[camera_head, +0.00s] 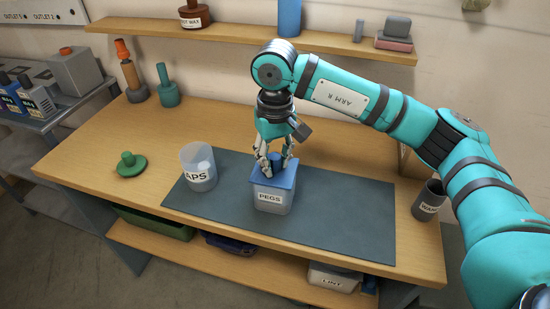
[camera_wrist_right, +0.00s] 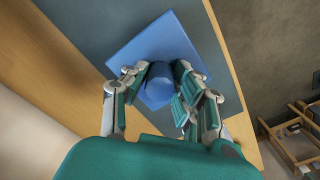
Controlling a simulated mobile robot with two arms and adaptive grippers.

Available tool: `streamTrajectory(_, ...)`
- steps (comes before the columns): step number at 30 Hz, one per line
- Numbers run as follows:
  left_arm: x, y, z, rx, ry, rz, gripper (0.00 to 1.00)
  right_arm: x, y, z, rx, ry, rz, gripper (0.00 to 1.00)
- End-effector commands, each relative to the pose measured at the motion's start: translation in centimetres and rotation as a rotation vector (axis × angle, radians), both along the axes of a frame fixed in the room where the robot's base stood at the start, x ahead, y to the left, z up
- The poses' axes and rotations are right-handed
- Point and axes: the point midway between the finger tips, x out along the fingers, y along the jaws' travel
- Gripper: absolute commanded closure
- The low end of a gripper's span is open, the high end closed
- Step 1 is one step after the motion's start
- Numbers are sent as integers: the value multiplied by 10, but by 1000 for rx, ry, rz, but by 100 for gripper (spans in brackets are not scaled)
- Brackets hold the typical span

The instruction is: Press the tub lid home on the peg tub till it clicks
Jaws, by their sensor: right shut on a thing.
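The peg tub (camera_head: 269,202), a translucent square tub labelled PEGS, stands upright on the dark mat. The blue square tub lid (camera_head: 284,178) lies over its top; I cannot tell from the head view whether its rim is fully seated. My right gripper (camera_head: 274,164) points down from above, shut on the lid's round knob. In the right wrist view the lid (camera_wrist_right: 142,45) is below the fingers, and the knob (camera_wrist_right: 158,86) sits between the fingertips of my right gripper (camera_wrist_right: 160,90). My left gripper is not in view.
A clear round tub (camera_head: 199,172) with a partly seen label stands left of the peg tub. A green knobbed lid (camera_head: 130,165) lies farther left. The mat (camera_head: 345,220) is bare to the right, up to a dark cup (camera_head: 428,202). A shelf (camera_head: 235,34) runs behind.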

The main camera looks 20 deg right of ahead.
Motion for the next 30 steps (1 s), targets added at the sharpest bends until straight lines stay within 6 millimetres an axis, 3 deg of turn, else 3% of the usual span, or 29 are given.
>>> streamTrajectory(2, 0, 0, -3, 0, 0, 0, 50, 0, 0, -3, 0, 0, 0, 100)
streamTrajectory(3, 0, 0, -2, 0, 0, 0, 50, 0, 0, -2, 0, -1, 0, 70)
streamTrajectory(9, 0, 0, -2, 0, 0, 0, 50, 0, 0, -2, 0, 0, 0, 46)
streamTrajectory(20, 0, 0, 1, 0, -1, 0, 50, 0, 0, 2, 0, 0, 0, 46)
streamTrajectory(30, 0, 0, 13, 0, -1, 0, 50, 0, 0, 29, 0, -2, 0, 46)
